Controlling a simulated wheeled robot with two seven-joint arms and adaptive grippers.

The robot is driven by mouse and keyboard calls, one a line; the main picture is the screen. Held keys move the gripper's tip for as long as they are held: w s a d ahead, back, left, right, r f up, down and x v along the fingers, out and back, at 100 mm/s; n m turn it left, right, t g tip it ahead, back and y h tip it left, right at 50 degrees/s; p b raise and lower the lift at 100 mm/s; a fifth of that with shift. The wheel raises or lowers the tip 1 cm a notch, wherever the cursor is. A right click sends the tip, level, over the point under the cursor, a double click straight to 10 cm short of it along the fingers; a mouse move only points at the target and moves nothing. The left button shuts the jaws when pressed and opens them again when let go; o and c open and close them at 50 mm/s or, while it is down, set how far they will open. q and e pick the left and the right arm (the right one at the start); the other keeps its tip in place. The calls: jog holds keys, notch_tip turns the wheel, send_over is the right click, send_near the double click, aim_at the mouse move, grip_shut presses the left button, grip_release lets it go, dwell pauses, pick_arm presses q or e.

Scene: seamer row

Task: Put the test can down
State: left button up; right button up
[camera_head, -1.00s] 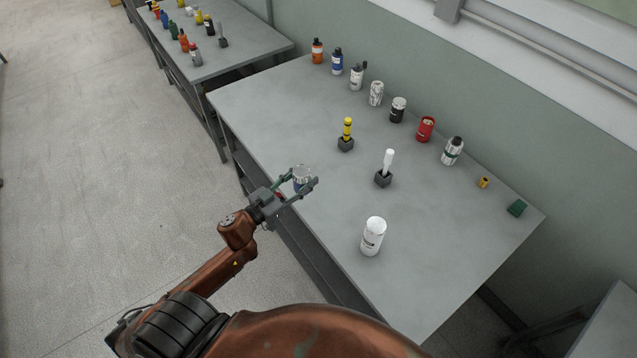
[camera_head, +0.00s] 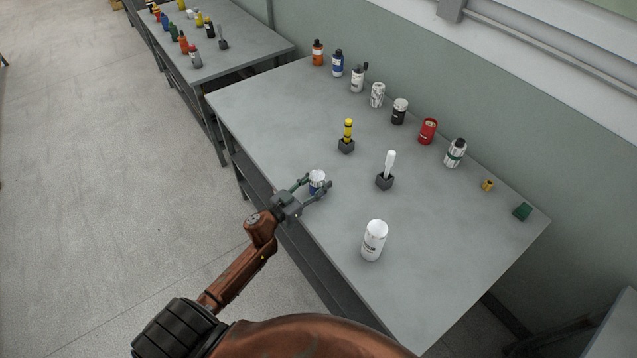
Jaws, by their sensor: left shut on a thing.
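The test can (camera_head: 317,178), silver on top with a blue and white side, is between the fingers of my left gripper (camera_head: 314,188). The gripper is shut on it, over the near left part of the grey table (camera_head: 272,110). The fingers hide part of the can's lower side. I cannot tell whether its base touches the table. My right gripper is not in view.
A white bottle (camera_head: 374,240) stands to the right near the front edge. A white-handled tool in a dark block (camera_head: 385,172) and a yellow one (camera_head: 347,137) stand beyond the can. Several cans and bottles line the back. The table around the can is clear.

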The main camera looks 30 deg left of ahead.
pick_arm(q)
jog(key=o, duration=1.2)
jog(key=shift+o, duration=0.2)
jog(key=shift+r, duration=0.1)
jog(key=v, duration=1.2)
jog(key=shift+r, duration=0.1)
